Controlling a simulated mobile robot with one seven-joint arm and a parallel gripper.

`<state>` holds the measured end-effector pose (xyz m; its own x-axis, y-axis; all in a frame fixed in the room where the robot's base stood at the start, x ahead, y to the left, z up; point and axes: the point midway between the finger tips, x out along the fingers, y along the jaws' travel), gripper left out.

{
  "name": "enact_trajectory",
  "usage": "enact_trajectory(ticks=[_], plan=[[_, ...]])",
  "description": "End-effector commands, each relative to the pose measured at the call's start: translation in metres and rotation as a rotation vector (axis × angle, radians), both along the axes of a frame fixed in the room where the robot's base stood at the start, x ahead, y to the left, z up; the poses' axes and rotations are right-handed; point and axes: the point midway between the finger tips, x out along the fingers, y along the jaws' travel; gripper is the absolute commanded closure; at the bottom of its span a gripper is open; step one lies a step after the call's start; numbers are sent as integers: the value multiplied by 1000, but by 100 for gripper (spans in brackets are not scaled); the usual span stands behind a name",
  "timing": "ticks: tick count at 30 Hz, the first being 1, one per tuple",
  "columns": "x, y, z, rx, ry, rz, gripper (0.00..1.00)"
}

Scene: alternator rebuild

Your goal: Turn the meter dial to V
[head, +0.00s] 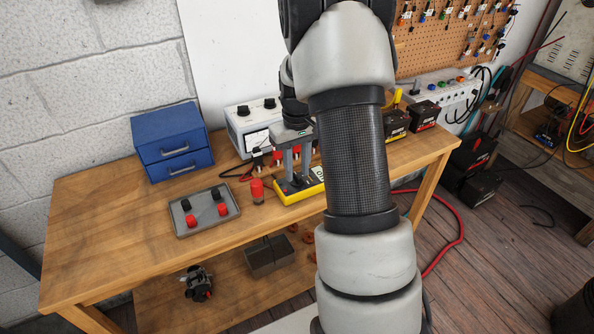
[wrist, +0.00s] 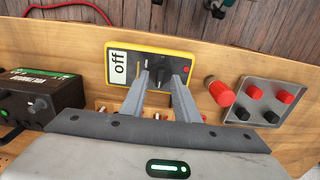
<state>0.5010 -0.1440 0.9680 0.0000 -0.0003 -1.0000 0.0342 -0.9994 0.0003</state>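The yellow meter (head: 313,188) lies on the wooden bench, partly hidden by my arm in the head view. In the wrist view the meter (wrist: 187,53) shows a display (wrist: 118,67) reading "off". Its black dial (wrist: 157,71) sits in the middle of its dark face. My gripper (head: 292,177) is over the meter, pointing down. In the wrist view my gripper (wrist: 159,79) is open, with one finger on each side of the dial and a gap between them. I cannot tell whether either finger touches the dial.
A red-topped cylinder (head: 257,187) stands just left of the meter. A grey tray (head: 182,222) with red and black caps lies further left, before a blue drawer box (head: 180,146). A grey power supply (head: 243,120) is behind; black batteries (head: 424,114) stand right.

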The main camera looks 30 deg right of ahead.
Motion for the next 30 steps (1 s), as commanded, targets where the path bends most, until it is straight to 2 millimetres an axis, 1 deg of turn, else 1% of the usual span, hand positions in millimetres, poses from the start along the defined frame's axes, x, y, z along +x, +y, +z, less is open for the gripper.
enact_trajectory(ticks=[1,4,11,12,14,15,17,25,30], plan=[[0,0,-4,1,1,0,72],[0,0,-8,1,1,0,72],[0,0,-8,0,0,0,72],[0,0,-8,0,0,0,74],[0,0,-8,0,0,0,84],[0,0,-8,0,0,0,90],[0,0,-8,0,0,0,100],[0,0,-8,0,0,-10,100],[0,1,-8,1,0,-58,100]])
